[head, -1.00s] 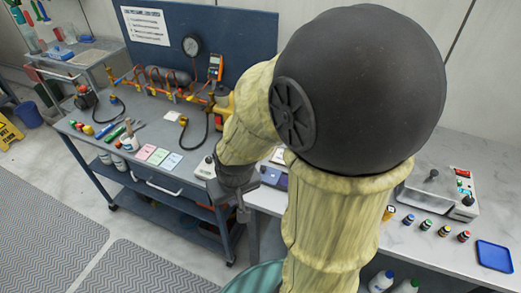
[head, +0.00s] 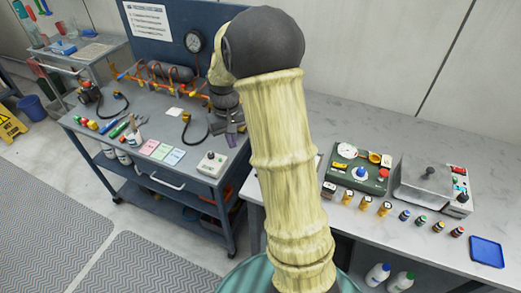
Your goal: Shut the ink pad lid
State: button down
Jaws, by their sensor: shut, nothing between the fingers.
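I cannot make out the ink pad or its lid now. My pale, wood-patterned arm covers the left part of the grey bench (head: 420,138), where a small bluish box showed earlier. My gripper (head: 231,138) is small and dark, beyond the arm's left side. It is shut and empty, in front of the right end of the blue cart's top in the head view, apart from anything I can see it touching.
A dark green device (head: 358,172) and a grey lidded machine (head: 428,180) stand on the bench. Several small bottles line its front, beside a blue tray (head: 487,252).

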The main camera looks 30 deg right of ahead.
jog(key=w+d+f+m+g+p, duration=0.1)
jog(key=w+d+f+g+p, duration=0.2)
jog(key=w+d, duration=0.6)
jog(key=d+f, duration=0.1)
jog(key=d, duration=0.2)
jog(key=shift+w+y, duration=0.2)
jog(key=shift+y, duration=0.1)
jog(key=shift+f, duration=0.15)
jog(key=s+f+p, duration=0.1)
jog(key=s+f, duration=0.1)
jog(key=f, duration=0.1)
jog(key=s+f+p, duration=0.2)
jog(key=f, duration=0.1)
jog(key=s+f+p, duration=0.1)
jog(key=f+p, duration=0.1)
jog(key=f, duration=0.1)
jog(key=shift+s+a+f, duration=0.3)
jog(key=shift+s+a, duration=0.05)
jog(key=shift+s, duration=0.05)
jog(key=shift+s+f, duration=0.25)
jog(key=shift+s, duration=0.25)
jog(key=shift+s, duration=0.1)
